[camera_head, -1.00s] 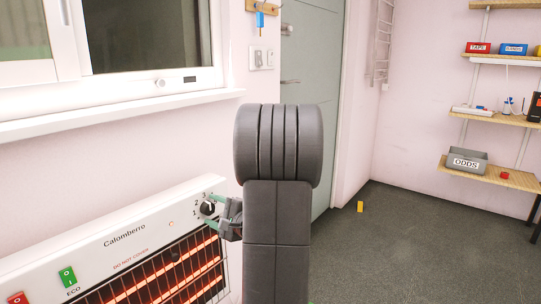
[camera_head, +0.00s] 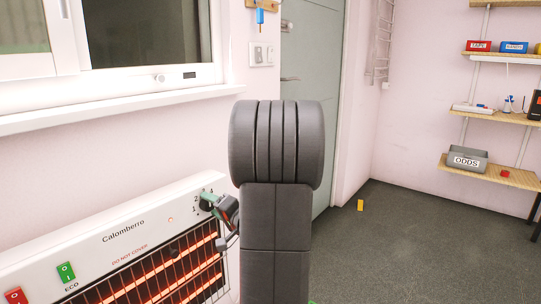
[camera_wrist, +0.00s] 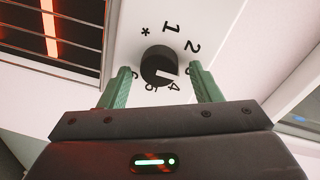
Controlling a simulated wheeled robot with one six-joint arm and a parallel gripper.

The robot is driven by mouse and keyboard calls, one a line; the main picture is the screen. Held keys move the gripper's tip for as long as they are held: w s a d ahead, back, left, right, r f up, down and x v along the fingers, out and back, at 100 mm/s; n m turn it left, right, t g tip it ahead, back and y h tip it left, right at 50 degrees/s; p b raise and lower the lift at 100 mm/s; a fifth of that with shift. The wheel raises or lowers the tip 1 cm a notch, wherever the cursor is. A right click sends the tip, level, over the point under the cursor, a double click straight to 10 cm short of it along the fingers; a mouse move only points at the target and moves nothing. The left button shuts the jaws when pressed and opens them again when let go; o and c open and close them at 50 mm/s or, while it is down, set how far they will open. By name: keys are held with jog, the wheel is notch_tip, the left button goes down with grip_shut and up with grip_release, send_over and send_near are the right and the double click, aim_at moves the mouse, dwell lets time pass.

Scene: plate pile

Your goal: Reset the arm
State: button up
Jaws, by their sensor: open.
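My gripper (camera_wrist: 160,69) is open, its two green fingers apart on either side of the black round knob (camera_wrist: 157,62) in the wrist view. A gap shows between the knob and each finger; I cannot tell whether the fingertips reach past its face. The knob has a pale pointer mark and sits among printed numbers on the white heater panel (camera_wrist: 128,30). In the head view my gripper (camera_head: 219,208) is at the right end of the heater (camera_head: 150,218) and partly covers the knob. My arm hides part of the gripper.
The heater has glowing bars behind a wire grille (camera_head: 160,280), a green switch (camera_head: 66,272) and a red switch (camera_head: 16,297). A window sill (camera_head: 110,112) runs above it. A door (camera_head: 312,90) and shelves (camera_head: 490,172) stand farther off. The floor (camera_head: 400,250) at right is mostly clear.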

jog(key=shift+n, duration=0.8)
jog(key=shift+s, duration=0.1)
